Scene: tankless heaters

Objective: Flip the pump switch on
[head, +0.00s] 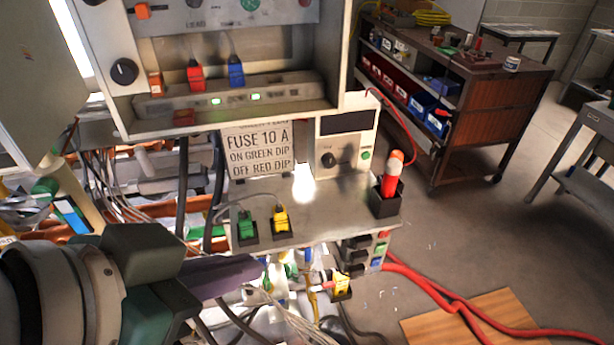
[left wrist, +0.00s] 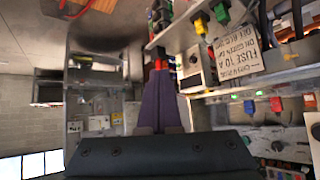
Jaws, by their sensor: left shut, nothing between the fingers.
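No label that reads "pump" can be made out, so I cannot tell for sure which switch is the pump switch. A stack of small black switch blocks (head: 355,256) with red, green and blue parts sits on the shelf's front right edge. My left gripper (head: 258,268) is shut and empty, its purple fingers pointing right, below the shelf and left of that stack. In the left wrist view, the shut fingers (left wrist: 159,76) point at a small red part (left wrist: 160,64); I cannot tell whether they touch it. My right gripper is not in view.
The shelf (head: 330,205) carries green (head: 246,222) and yellow plugs (head: 281,218) and a red-orange tool in a black holder (head: 388,200). A sign (head: 258,150) reads "FUSE 10 A". Cables hang below the shelf; red hoses (head: 450,300) cross the floor at right.

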